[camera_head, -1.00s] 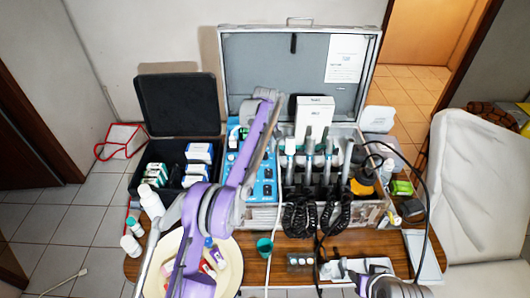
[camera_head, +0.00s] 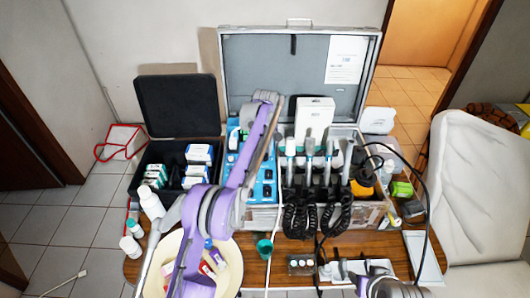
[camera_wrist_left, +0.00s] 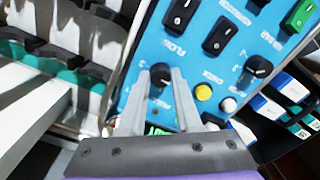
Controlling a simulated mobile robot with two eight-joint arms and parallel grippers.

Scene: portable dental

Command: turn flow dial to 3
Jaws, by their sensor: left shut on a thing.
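The blue control panel (camera_wrist_left: 205,65) fills the middle of the left wrist view. The black flow dial (camera_wrist_left: 160,75) sits on it, with lettering that reads FLOW upside down beside it. My left gripper (camera_wrist_left: 161,82) has its two grey fingers on either side of this dial and is shut on it. The dial's exact setting is not readable. In the head view the panel (camera_head: 268,172) stands in the open case, and my purple left arm covers much of it. My right gripper (camera_head: 345,270) is low at the front right; its jaw opening is unclear.
Beside the dial are rocker switches (camera_wrist_left: 220,35), a second black dial (camera_wrist_left: 257,68), a yellow button (camera_wrist_left: 204,92) and a white button (camera_wrist_left: 228,104). Handpieces with coiled black cords (camera_head: 300,215) stand right of the panel. A cream bowl (camera_head: 232,275) is at the front.

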